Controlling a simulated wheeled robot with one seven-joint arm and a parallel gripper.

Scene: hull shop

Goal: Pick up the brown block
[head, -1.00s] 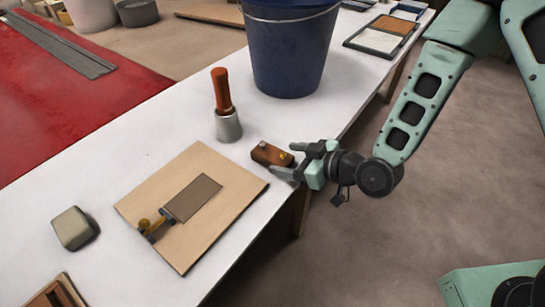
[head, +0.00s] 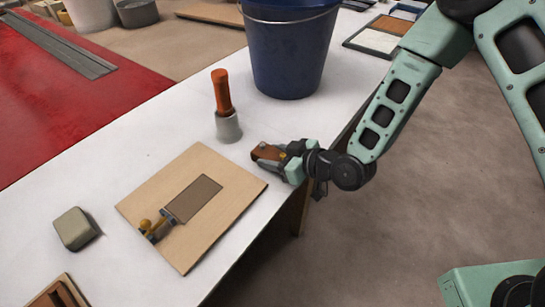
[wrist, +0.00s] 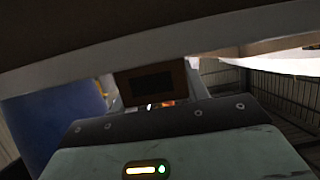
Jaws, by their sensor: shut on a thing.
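The brown block (head: 267,153) is at the right edge of the white table, between the jaws of my gripper (head: 281,151). My gripper reaches in from the right and is shut on the block. Part of the block is hidden by the jaws in the head view. In the wrist view the block (wrist: 151,82) shows as a dark brown shape with a darker rectangle, past my gripper's housing. I cannot tell whether the block touches the table.
An orange-handled tool with a grey base (head: 227,115) stands close to the left. A blue bucket (head: 290,55) stands behind. A grey-green block (head: 75,229) sits at left.

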